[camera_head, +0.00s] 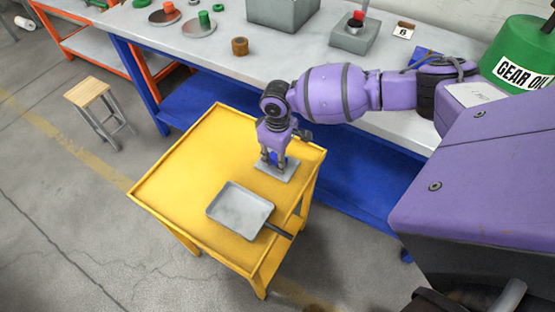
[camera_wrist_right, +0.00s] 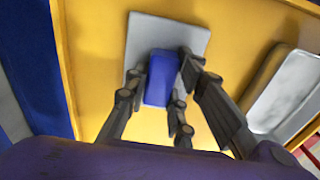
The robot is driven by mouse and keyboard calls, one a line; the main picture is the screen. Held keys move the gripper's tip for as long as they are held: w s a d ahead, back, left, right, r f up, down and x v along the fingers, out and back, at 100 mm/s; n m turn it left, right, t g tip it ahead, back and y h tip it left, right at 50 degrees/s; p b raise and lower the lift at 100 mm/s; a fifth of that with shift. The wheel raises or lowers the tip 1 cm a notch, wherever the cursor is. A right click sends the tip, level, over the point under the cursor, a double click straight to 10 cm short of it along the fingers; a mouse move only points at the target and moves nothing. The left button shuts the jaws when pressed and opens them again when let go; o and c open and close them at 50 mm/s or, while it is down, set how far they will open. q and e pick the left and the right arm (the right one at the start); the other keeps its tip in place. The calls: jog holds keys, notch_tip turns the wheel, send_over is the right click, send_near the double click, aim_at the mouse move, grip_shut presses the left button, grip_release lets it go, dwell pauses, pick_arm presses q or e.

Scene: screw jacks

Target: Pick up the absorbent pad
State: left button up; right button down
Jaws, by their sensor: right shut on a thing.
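The absorbent pad (camera_head: 286,172) looks like a pale grey square with a blue block on its top. It is at the right part of the yellow cart's top (camera_head: 185,165). In the right wrist view the pad (camera_wrist_right: 200,38) lies flat under the blue block (camera_wrist_right: 160,82). My right gripper (camera_head: 274,158) points down over the pad, its fingers closed on the two sides of the blue block. It also shows in the wrist view (camera_wrist_right: 164,72). I cannot tell whether the pad touches the cart top. My left gripper is not in view.
A grey metal tray (camera_head: 240,209) lies on the cart in front of the pad. A long workbench (camera_head: 215,62) with jack parts stands behind, with a green gear oil drum (camera_head: 520,50) at the right. A wooden stool (camera_head: 87,92) stands at left. The cart's left half is clear.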

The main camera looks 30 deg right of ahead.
jog(key=shift+r, duration=0.45)
notch_tip(320, 180, up, 2)
jog(key=shift+w+r, duration=0.1)
jog(key=shift+r, duration=0.15)
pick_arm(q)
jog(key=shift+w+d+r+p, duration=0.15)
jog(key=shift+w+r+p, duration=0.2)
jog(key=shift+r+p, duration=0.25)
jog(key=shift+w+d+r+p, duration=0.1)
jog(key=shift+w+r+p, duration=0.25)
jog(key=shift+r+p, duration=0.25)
pick_arm(e)
jog(key=s+d+r, duration=0.2)
jog(key=s+r, duration=0.2)
jog(key=s, duration=0.2)
jog(key=s+d+r, duration=0.2)
jog(key=s+r, duration=0.3)
jog(key=s, duration=0.2)
jog(key=shift+s+d+r, duration=0.15)
jog(key=shift+d+r, duration=0.1)
jog(key=shift+d, duration=0.15)
